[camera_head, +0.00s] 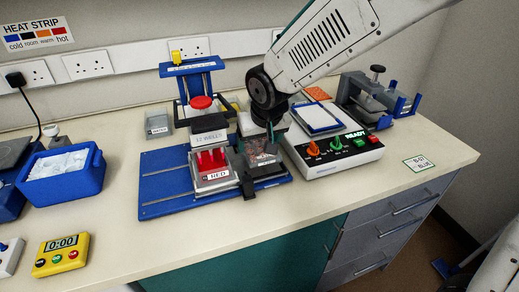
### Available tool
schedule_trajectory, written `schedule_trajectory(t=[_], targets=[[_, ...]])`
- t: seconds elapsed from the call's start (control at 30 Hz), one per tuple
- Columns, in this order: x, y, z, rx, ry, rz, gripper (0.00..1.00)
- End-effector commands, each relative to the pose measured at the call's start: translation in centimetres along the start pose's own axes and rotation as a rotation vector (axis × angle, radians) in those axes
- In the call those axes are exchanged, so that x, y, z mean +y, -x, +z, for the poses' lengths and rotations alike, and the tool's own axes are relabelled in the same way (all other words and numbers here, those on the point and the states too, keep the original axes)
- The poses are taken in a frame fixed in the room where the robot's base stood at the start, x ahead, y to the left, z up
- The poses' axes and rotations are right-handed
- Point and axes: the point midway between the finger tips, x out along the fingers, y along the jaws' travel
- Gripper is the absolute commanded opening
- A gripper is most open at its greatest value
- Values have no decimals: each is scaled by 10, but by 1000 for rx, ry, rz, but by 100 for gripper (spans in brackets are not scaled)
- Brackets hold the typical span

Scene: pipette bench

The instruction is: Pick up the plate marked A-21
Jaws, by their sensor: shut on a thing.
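My gripper (271,130) points down over the right part of the blue board, in the middle of the bench. It is shut on a dark, clear-looking plate-like thing (262,153), whose far side is partly hidden by the wrist. I cannot read A-21 on it or anywhere else in view. I cannot tell whether it touches the dark holder under it.
Left of my gripper are a block labelled RED (214,178), a 12 WELLS label (209,137) and a red button (201,102). A white READY machine (335,158) stands close right. A blue ice tub (62,185) and yellow timer (61,255) are left.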

Motion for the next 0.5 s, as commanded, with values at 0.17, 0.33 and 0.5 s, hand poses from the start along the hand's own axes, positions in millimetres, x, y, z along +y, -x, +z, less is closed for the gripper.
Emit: schedule_trajectory(t=[0.17,0.33,0.5], targets=[[0,38,-17,7,-1,-1,55],[0,73,-31,5,-1,-2,55],[0,110,-46,5,0,-1,55]])
